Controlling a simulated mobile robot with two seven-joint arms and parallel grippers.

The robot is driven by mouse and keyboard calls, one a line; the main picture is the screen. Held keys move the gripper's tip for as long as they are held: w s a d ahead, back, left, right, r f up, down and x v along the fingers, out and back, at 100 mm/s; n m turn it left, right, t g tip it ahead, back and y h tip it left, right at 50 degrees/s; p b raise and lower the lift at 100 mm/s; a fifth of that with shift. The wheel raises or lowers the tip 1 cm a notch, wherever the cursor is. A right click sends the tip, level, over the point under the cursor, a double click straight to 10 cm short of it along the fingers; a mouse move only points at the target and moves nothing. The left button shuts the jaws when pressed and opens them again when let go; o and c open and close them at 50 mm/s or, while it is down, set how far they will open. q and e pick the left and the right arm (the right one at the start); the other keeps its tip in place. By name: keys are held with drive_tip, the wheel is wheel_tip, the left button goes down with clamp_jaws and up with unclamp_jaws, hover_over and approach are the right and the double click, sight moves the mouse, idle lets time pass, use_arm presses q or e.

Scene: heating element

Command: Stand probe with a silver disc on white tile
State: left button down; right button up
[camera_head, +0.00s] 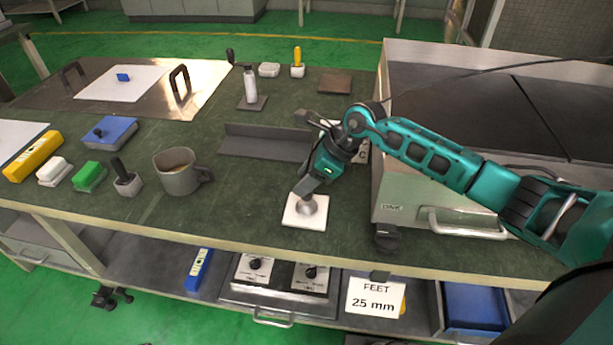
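The white tile (293,215) lies flat on the green bench top near its front edge. A silver disc (308,207) shows over the middle of the tile, right below my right gripper (305,190). The disc looks to be on or just above the tile; I cannot tell whether it touches. The gripper points down and hides most of whatever joins the disc above. Its fingers are too small and covered to tell whether they are shut on the probe. My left gripper is not in view.
A grey mug (178,174) stands left of the tile. A dark angled plate (262,145) lies behind it. A large metal box with a handle (465,228) stands close on the right. Brushes, blocks and a yellow level (33,157) sit at left. The bench between mug and tile is clear.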

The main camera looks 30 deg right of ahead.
drive_tip(key=shift+o, duration=1)
drive_tip(key=shift+r, duration=0.25)
drive_tip(key=p+v, duration=0.2)
drive_tip(key=v, duration=1)
drive_tip(key=s+a+r+m+t+y, duration=0.25)
drive_tip(key=a+m+t+y, duration=0.35)
drive_tip(key=a+m+y, duration=0.9)
drive_tip(key=s+f+m+h, duration=0.6)
drive_tip(key=f+m+h, duration=0.2)
drive_tip(key=m, duration=0.6)
drive_tip(key=s+f+m+h, duration=0.6)
drive_tip(key=f+m+h, duration=0.3)
drive_tip(key=m, duration=0.5)
drive_tip(key=shift+f+m+t, duration=0.4)
drive_tip(key=shift+f, duration=0.2)
